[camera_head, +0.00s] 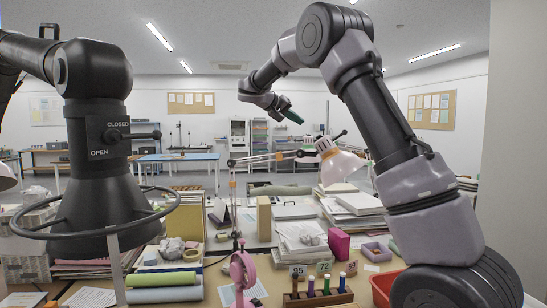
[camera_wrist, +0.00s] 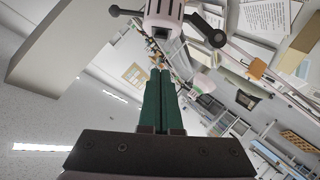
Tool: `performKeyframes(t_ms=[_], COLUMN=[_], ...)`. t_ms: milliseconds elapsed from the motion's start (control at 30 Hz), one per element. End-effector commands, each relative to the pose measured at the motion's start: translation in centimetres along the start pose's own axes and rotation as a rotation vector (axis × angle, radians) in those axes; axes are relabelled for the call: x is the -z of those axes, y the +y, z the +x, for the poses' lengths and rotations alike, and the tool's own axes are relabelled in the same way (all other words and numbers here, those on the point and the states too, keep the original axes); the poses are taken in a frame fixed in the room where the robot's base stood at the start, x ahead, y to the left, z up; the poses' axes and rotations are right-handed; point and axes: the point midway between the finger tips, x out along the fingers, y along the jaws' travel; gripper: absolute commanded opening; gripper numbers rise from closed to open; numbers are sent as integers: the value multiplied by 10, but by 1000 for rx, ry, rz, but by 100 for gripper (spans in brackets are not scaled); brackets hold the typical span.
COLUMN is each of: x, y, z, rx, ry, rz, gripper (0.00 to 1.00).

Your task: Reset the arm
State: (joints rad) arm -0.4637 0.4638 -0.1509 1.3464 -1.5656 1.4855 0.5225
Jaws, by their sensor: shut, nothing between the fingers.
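My arm rises from the lower right in the head view and bends over to the left at the top. No sherd can be made out in either view.
The table below is crowded with paper stacks (camera_head: 300,238), a pink magnifier (camera_head: 242,270), a rack of coloured bottles (camera_head: 318,298) and a desk lamp (camera_head: 340,165). A black extraction hood (camera_head: 95,190) with a ring stands at left. The air around my gripper looks free.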

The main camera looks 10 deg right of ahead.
Motion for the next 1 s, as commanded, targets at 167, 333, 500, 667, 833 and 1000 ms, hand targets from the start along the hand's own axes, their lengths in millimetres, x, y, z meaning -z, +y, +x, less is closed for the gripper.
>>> performKeyframes(t_ms=[167,333,500,667,833,1000], x=[-15,-66,-129,-189,-251,-309], y=[21,67,107,134,153,161], z=[2,-2,-22,-51,-88,-126], rx=[45,188,366,532,699,849], ry=[-50,-181,-295,-367,-407,-414], rz=[4,14,45,95,171,267], gripper=[0,0,0,0,0,0])
